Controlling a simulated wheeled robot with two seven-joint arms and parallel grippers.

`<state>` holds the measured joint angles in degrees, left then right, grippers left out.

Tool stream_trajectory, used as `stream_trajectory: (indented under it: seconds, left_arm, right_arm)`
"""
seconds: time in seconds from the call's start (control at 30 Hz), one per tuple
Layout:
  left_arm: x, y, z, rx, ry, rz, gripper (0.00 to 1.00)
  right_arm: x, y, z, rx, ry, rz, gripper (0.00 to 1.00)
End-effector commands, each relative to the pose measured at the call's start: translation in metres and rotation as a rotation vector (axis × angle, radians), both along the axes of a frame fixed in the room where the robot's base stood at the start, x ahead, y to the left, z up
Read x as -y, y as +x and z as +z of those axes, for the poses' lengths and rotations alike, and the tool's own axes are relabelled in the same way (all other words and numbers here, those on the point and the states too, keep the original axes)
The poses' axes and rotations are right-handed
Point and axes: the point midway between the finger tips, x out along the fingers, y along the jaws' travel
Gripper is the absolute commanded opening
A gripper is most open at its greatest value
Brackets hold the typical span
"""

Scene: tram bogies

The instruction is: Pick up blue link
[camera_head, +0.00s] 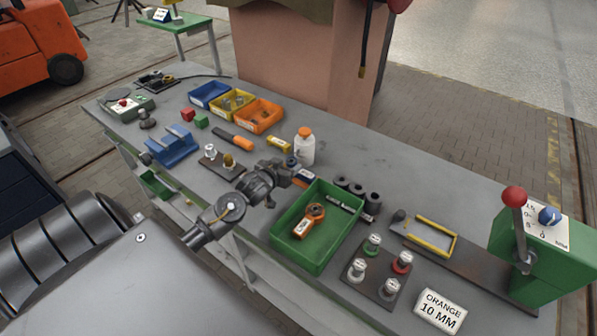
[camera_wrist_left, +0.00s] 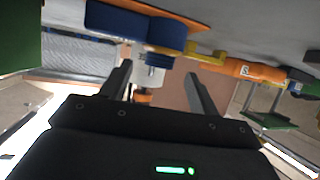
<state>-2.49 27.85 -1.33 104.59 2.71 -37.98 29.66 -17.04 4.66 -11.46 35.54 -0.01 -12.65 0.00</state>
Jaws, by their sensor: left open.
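My left gripper (camera_head: 284,181) is over the middle of the workbench, between the green tray and the white bottle. In the left wrist view its two fingers (camera_wrist_left: 158,76) are apart with nothing gripped between them. My right gripper is not in view.
The white bottle (camera_head: 304,150) with an orange cap stands close beyond the gripper. A blue holder (camera_head: 172,148) and colored bins (camera_head: 208,94) stand farther left.

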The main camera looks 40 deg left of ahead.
Motion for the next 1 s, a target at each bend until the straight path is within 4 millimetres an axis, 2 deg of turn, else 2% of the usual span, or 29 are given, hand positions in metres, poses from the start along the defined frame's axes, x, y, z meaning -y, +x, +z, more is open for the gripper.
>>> stream_trajectory:
  seconds: [0.13,0.3,0.43,0.77,1.0]
  left_arm:
    - [-0.002,0.008,-0.001,0.001,0.0,0.001,0.61]
    - [-0.005,0.028,-0.01,-0.001,0.0,0.001,0.61]
    - [-0.008,0.041,-0.017,0.0,0.0,0.001,0.61]
    - [-0.009,0.046,-0.021,0.001,0.0,0.0,0.61]
    - [-0.009,0.046,-0.021,0.001,0.0,0.0,0.31]
  right_arm:
    - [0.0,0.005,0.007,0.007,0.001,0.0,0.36]
    - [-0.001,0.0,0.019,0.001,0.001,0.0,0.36]
    - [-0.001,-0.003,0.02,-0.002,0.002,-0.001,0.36]
    - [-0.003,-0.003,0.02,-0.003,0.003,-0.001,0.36]
    - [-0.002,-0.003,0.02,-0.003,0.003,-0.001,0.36]
